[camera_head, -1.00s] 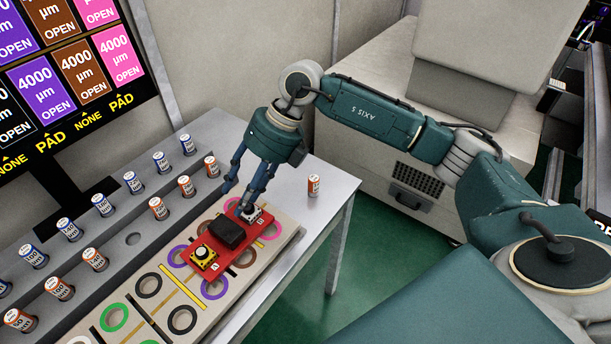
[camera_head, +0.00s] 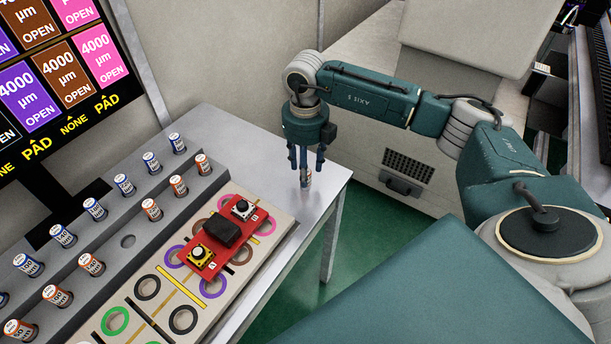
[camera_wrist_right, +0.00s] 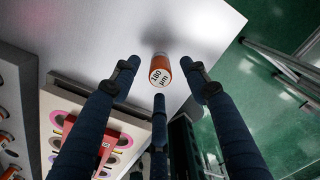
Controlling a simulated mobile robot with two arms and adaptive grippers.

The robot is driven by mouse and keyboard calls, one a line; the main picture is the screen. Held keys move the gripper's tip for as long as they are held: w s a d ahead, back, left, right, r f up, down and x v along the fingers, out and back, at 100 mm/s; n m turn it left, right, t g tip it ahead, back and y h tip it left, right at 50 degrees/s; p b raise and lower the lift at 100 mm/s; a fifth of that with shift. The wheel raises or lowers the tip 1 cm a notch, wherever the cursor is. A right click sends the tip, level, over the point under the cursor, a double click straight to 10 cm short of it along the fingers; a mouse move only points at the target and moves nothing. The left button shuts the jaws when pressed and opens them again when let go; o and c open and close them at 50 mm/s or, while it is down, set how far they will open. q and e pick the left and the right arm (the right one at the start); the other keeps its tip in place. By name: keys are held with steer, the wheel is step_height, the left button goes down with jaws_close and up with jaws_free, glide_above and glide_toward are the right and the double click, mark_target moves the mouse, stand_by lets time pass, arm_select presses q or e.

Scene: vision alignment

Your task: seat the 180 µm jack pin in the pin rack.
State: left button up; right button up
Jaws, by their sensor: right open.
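The orange-and-white jack pin (camera_head: 306,177) stands upright on the bare table top near its right edge, away from the rack. In the wrist view the pin (camera_wrist_right: 160,69) shows its end cap with a label that looks like 180 µm, upside down. My right gripper (camera_head: 306,163) points down over it, fingers spread. In the wrist view the open fingers (camera_wrist_right: 160,74) are around the pin's place, with visible gaps; contact cannot be told. The grey stepped pin rack (camera_head: 110,262) holds rows of blue and orange pins, with one empty hole (camera_head: 128,241) in the orange row. My left gripper is out of view.
A beige board (camera_head: 160,290) with coloured rings lies beside the rack and carries a red module (camera_head: 222,237) with yellow, black and white parts. A display panel (camera_head: 50,75) stands at the back left. The table top (camera_head: 255,165) around the pin is clear; its edge is close.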

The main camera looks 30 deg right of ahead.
steer(key=shift+f, duration=1.25)
jaws_close()
steer(key=shift+r, duration=0.1)
